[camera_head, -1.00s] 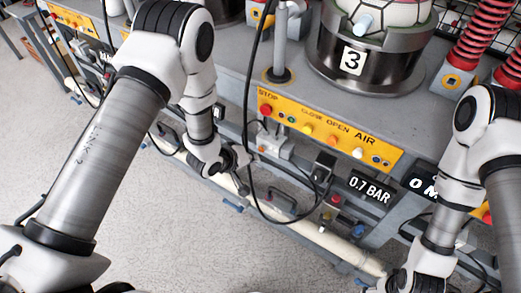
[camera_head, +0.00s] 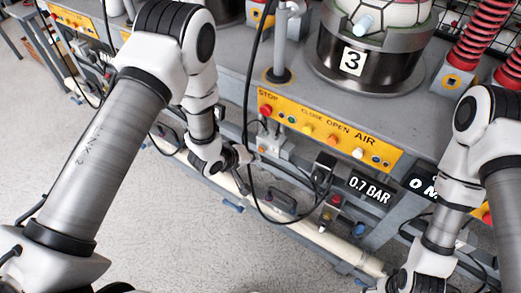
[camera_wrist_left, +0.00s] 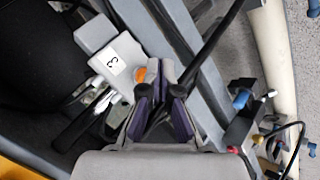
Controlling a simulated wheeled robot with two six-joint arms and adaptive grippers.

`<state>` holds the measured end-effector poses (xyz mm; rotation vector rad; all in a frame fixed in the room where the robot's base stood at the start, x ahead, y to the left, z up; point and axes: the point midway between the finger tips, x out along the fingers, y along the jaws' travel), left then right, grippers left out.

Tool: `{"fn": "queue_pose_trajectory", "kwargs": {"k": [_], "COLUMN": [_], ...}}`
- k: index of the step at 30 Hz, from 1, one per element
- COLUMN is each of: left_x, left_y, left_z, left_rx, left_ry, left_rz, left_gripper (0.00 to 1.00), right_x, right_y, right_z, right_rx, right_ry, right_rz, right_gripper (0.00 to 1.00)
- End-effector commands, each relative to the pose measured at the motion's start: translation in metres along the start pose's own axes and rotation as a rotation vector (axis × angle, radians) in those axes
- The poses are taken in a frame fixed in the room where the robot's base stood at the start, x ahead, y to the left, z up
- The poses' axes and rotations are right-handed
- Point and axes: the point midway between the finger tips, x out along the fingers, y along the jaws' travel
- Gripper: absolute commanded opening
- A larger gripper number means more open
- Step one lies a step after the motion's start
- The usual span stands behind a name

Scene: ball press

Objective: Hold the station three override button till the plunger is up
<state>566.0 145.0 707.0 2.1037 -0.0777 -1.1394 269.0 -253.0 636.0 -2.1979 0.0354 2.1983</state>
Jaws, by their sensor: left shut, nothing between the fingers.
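The station three override button is an orange button (camera_wrist_left: 140,75) on a white box (camera_wrist_left: 115,62) labelled 3 in the left wrist view. That white box also shows in the head view (camera_head: 274,146), below the yellow panel. My left gripper (camera_head: 246,158) is shut and empty, its tips close beside the box. In the left wrist view its purple-padded fingers (camera_wrist_left: 160,95) point at the button's right side; I cannot tell whether they touch it. The station 3 drum (camera_head: 352,62) holds a white panelled ball (camera_head: 395,12). I cannot make out the plunger. My right gripper is below the picture.
The yellow panel (camera_head: 330,133) with STOP, CLOSE, OPEN and AIR controls is on the bench front. A 0.7 BAR display (camera_head: 370,188) is to its lower right. A black hose (camera_head: 247,110) hangs beside my left gripper. A pale pipe (camera_head: 320,238) runs low along the bench.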

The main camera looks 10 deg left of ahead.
Motion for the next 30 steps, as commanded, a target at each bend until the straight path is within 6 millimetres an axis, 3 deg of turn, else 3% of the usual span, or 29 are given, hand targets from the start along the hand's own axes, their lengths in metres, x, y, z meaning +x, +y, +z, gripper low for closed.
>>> {"fn": "queue_pose_trajectory", "kwargs": {"k": [30], "left_x": [0.0058], "left_y": [0.0046], "left_z": [-0.0043], "left_rx": [0.000], "left_ry": [0.000], "left_rz": [0.000], "left_gripper": [0.00], "right_x": [-0.0033], "right_y": [0.0000], "right_z": [0.0000], "right_rx": [0.000], "right_ry": [0.000], "right_rz": [0.000], "right_gripper": [0.66]}}
